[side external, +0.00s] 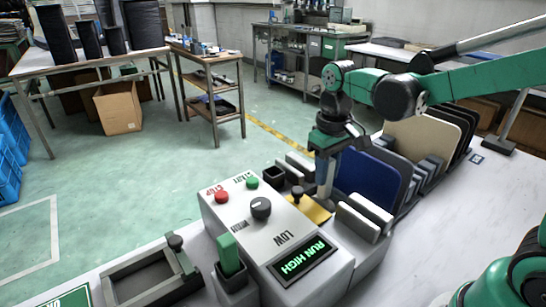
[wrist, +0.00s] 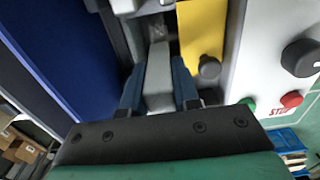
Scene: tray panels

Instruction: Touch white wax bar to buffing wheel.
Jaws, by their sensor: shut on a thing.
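My gripper (side external: 326,180) points down just behind the control box, beside the blue panel. In the wrist view its two blue-grey fingers (wrist: 158,88) are shut on a pale grey-white bar (wrist: 158,72), which looks like the white wax bar. The bar's far end lies near a dark slot and grey parts, and I cannot tell whether it touches them. In the side view the bar is hard to make out between the fingers. I cannot pick out a buffing wheel in either view.
The control box (side external: 225,212) has a dial, red and green buttons and a display (side external: 303,262) reading RUN HIGH. A yellow plate (side external: 312,209) with a black knob adjoins my gripper. A blue panel (side external: 366,180) and cream panel (side external: 424,139) stand racked. A green block (side external: 228,250) stands in front.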

